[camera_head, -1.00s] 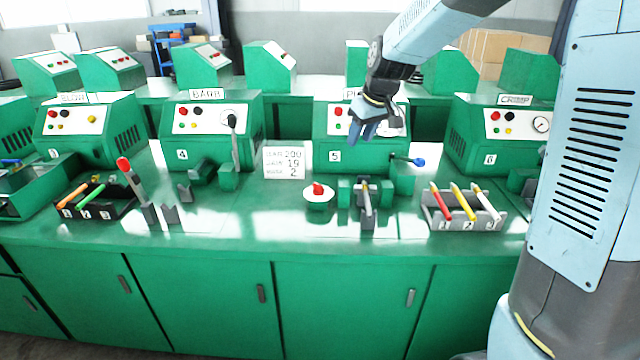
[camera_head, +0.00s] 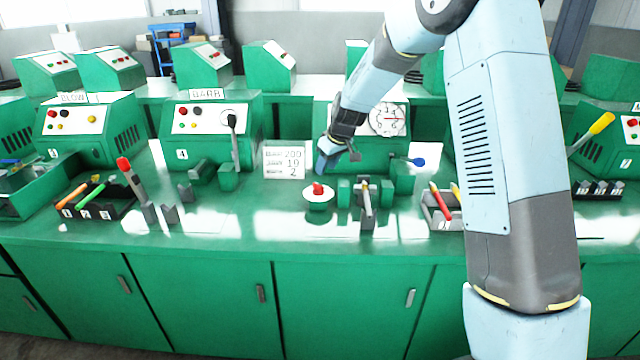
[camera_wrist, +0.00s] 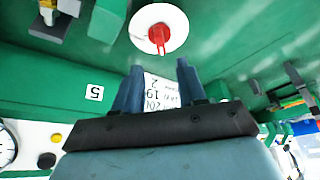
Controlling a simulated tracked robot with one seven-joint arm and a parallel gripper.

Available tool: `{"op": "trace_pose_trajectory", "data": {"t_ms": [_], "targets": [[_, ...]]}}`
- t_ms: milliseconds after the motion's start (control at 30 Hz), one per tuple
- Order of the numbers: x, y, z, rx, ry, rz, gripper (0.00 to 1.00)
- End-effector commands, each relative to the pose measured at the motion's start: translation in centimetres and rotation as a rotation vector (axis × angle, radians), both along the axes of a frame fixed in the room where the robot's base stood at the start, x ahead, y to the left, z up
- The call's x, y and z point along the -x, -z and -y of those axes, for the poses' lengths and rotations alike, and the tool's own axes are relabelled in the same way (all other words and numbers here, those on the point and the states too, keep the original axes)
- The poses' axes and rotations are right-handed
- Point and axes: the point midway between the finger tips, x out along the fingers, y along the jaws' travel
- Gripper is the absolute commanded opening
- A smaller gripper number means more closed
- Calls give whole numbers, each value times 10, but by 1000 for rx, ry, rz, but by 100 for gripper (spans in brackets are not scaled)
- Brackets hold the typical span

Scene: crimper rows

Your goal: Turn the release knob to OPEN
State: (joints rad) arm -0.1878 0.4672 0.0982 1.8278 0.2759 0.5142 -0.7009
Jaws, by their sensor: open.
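The release knob is a red knob (camera_head: 318,188) on a round white plate (camera_head: 319,197), on the bench in front of machine 5. In the wrist view the red knob (camera_wrist: 157,36) stands on its white disc (camera_wrist: 170,18), beyond the fingertips. My gripper (camera_head: 328,160) is above and slightly behind the knob, apart from it. In the wrist view my gripper (camera_wrist: 160,68) has its two blue fingers apart with nothing between them. Any OPEN marking on the plate is too small to read.
A white sign (camera_head: 284,162) stands left of the knob. A green clamp with an upright lever (camera_head: 366,200) is close on its right. A blue-tipped lever (camera_head: 418,162) sticks out from machine 5. Tool trays stand farther left and right.

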Motion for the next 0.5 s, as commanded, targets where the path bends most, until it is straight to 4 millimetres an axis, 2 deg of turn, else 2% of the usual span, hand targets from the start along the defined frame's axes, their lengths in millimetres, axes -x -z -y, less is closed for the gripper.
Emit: {"op": "trace_pose_trajectory", "data": {"t_ms": [33, 300, 500], "targets": [[-2, 10, -3, 1, -2, -3, 40], [-15, 52, -15, 0, -1, -3, 40], [-21, 73, -21, 0, 0, -1, 40]]}}
